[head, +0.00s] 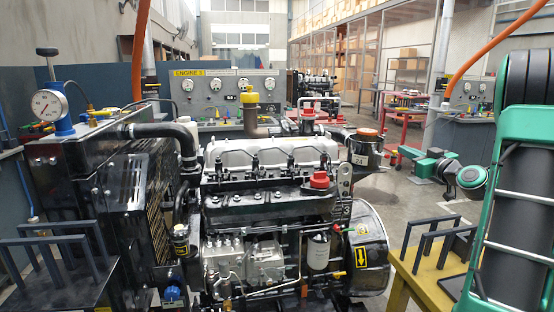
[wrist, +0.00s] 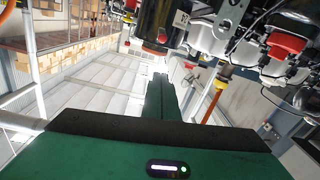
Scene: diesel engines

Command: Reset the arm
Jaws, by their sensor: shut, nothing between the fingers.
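My gripper (wrist: 160,78) shows in the wrist view as a dark green body with its fingers together, pointing up the picture. It is shut with nothing between the fingers. In the head view my gripper (head: 392,158) is at the right, pointing left, beyond the engine's right end. The green and black links of my arm fill the right edge there. The diesel engine (head: 270,157) stands in the middle of the head view. In the wrist view the engine (wrist: 225,35) appears upside down along the top right, apart from the fingers.
A black canister with an orange-red top (head: 366,146) is on the engine's right side, left of my gripper. A yellow stand (head: 415,290) with dark rails is at lower right. A gauge (head: 48,104) stands at left. Open floor (head: 400,200) shows right of the engine.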

